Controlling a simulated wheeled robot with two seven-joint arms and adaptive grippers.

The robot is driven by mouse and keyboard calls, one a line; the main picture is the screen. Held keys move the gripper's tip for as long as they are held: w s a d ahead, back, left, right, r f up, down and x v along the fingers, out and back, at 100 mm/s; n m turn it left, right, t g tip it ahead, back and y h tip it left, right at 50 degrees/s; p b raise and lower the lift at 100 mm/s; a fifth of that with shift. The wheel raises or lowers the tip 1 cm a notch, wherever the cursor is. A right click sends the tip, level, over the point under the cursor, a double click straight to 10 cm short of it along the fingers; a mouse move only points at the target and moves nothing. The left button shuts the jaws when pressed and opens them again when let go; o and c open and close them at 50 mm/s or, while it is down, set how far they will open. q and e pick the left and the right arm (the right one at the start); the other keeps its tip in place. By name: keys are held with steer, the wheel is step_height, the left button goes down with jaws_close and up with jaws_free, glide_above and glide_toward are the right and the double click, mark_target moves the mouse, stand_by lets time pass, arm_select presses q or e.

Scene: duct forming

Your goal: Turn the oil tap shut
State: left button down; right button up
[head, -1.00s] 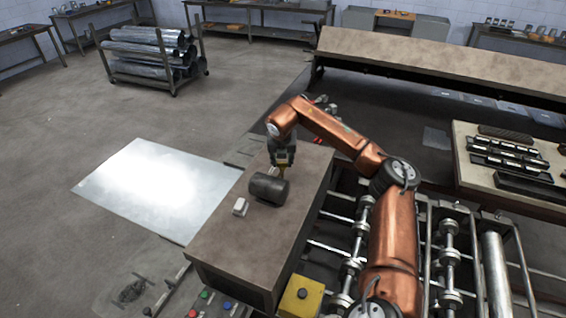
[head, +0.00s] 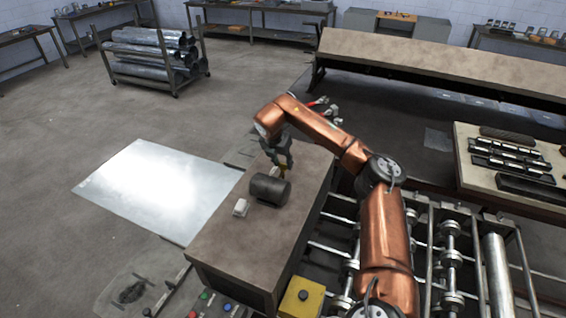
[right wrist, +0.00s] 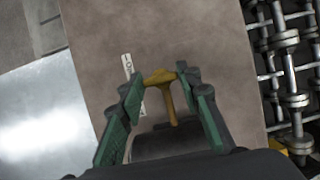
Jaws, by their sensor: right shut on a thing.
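The oil tap has a small brass-yellow T-shaped handle (right wrist: 160,77) with a stem, seen in the right wrist view. It sits at a dark cylinder (head: 270,190) lying on the brown table top; the cylinder's near part also shows in the wrist view (right wrist: 165,145). My right gripper (head: 281,168) reaches down to the cylinder's back end. In the wrist view its green fingers (right wrist: 160,76) are closed on the two ends of the tap handle. In the head view the tap is mostly hidden by the gripper. My left gripper is not in view.
A shiny metal sheet (head: 150,190) lies to the left. A yellow box with a black button (head: 301,297) and rollers (head: 350,255) are to the right. The table's front is clear.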

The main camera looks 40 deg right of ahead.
steer(key=shift+r, duration=0.15)
steer(key=o, duration=1.2)
steer(key=shift+w, duration=0.1)
steer(key=shift+c, duration=0.2)
steer(key=v, duration=1.1)
steer(key=shift+r, duration=0.4)
